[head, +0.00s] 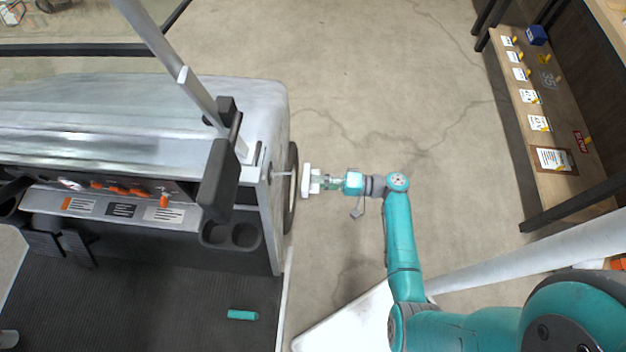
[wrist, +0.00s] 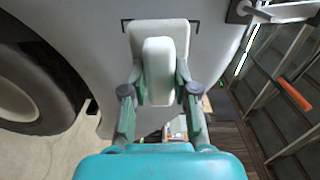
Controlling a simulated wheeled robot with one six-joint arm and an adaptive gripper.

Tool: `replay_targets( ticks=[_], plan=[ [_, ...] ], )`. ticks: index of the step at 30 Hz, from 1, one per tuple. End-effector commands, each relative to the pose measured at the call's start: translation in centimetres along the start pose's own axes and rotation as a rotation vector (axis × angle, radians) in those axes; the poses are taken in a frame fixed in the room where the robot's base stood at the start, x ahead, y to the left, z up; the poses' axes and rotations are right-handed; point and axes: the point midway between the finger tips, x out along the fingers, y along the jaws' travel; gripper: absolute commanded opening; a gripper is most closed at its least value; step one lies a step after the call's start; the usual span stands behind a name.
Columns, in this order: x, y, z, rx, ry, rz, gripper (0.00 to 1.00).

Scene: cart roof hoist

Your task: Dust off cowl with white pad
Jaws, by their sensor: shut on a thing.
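The white pad (head: 306,181) is in my gripper (head: 328,183), beside the cart's right side in the head view. In the wrist view the gripper (wrist: 158,92) is shut on the pad's upright white grip, with the pad's broad face (wrist: 174,32) behind it. The cart's pale grey cowl (head: 235,95) fills the left of the head view; its side panel (wrist: 95,35) spreads behind the pad in the wrist view. Black corner marks on this panel lie around the pad. Whether the pad touches the panel I cannot tell.
A dark wheel (wrist: 35,85) is left of the pad in the wrist view. A grey roof post (head: 165,45) rises from the cart. A teal cylinder (head: 242,314) lies on the cart floor. A wooden shelf (head: 560,185) with labels stands at right; bare concrete lies between.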

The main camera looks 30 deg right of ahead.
Motion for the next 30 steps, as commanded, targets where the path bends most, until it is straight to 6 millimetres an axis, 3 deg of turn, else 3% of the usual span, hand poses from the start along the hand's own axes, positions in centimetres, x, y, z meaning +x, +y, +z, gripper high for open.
replay_targets(
  ticks=[18, 30],
  plan=[
    [5.0, 0.0, 0.1, 0.0, -0.002, 0.0, 0.0],
    [5.9, 0.0, 0.0, 0.0, 0.0, 0.0, 0.0]
  ],
)
